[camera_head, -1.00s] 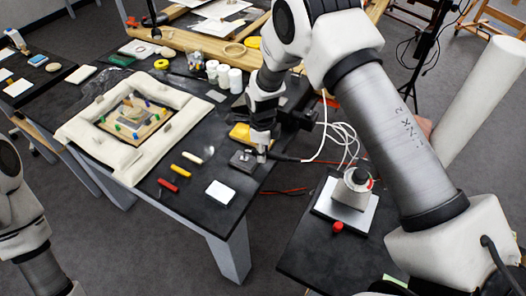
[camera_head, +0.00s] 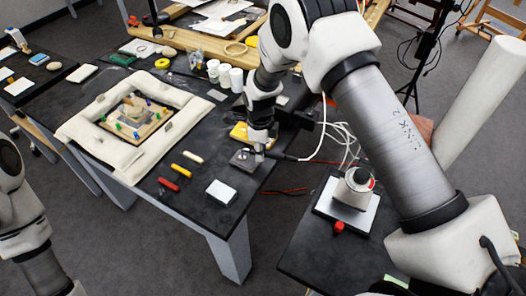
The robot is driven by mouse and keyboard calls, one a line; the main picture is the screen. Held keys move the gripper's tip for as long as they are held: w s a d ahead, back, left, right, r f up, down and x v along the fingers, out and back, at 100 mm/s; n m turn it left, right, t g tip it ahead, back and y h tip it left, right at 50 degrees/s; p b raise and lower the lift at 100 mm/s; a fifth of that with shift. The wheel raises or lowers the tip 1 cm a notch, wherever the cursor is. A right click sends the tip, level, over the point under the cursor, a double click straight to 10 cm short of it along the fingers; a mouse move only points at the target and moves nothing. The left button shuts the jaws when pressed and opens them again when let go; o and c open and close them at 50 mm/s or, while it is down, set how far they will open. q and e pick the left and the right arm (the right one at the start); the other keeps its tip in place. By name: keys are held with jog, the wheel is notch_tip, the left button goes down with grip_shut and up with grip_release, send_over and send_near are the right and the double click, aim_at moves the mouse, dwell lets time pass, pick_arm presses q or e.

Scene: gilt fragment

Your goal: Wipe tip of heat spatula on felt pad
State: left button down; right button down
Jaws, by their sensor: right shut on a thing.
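My right gripper (camera_head: 259,152) is shut on the heat spatula (camera_head: 283,157), whose dark handle points right and trails a white cable. The gripper is low over the right front part of the dark table. A dark grey square, which looks like the felt pad (camera_head: 243,161), lies just left of and below the fingers. The spatula's tip is too small and too covered by the fingers to tell whether it touches the pad. My left arm shows at the left edge, with its gripper out of view.
A yellow tray (camera_head: 239,132) lies behind the pad. A white block (camera_head: 220,193) and red, orange and cream sticks (camera_head: 180,171) lie in front and to the left. A padded frame (camera_head: 80,133) surrounds a small work piece. A white-and-grey stand (camera_head: 353,190) is on the side table.

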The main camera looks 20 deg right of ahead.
jog(key=shift+w+a, duration=0.6)
jog(key=shift+w, duration=0.25)
jog(key=shift+s, duration=0.1)
jog(key=shift+s+d, duration=0.65)
jog(key=shift+s, duration=0.15)
jog(key=shift+s+d+p, duration=0.3)
jog(key=shift+s+d, duration=0.35)
jog(key=shift+s, duration=0.1)
jog(key=shift+w+a, duration=0.7)
jog(key=shift+w, duration=0.1)
